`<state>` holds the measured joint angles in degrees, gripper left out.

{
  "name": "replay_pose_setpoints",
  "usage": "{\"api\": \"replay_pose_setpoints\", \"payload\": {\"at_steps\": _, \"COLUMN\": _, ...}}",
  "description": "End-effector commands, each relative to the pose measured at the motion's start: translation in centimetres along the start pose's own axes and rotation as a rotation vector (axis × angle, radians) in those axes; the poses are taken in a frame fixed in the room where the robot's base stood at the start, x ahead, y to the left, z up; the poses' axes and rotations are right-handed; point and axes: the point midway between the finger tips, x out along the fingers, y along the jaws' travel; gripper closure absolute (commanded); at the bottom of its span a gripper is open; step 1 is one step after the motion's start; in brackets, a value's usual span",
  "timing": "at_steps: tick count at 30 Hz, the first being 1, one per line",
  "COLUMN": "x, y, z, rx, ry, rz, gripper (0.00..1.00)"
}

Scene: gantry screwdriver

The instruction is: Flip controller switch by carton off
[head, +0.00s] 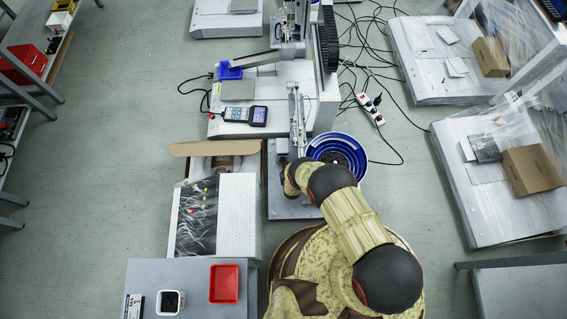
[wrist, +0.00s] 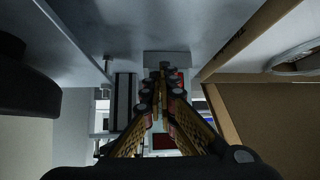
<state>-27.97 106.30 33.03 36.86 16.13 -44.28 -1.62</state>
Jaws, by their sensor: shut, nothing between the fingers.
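In the wrist view my gripper (wrist: 162,78) is shut, its yellow fingers together at the tips with nothing between them. Just beyond the fingertips is a light grey block (wrist: 166,57) on a grey surface. A small red patch (wrist: 181,76) shows just right of the fingertips; it may be the switch, but the fingers partly cover it and its position cannot be read. Contact cannot be told. The brown carton (wrist: 275,125) fills the right side, close to the fingers. In the head view the carton (head: 216,148) shows its open flap left of my arm; my gripper is hidden there.
In the head view a handheld panel (head: 245,115) lies on the machine base beyond the carton. A blue round feeder bowl (head: 338,152) stands right of the wrist. A grey table with a red tray (head: 224,284) is at the front. Cables lie on the floor at right.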

Motion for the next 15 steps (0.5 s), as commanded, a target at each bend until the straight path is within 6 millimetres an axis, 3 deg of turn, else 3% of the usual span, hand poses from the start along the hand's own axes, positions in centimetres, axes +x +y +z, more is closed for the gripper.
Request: {"api": "replay_pose_setpoints", "payload": {"at_steps": 15, "x": 0.0, "y": -1.6, "z": 0.1, "rx": 0.000, "ry": 0.002, "rz": 0.000, "gripper": 1.00}}
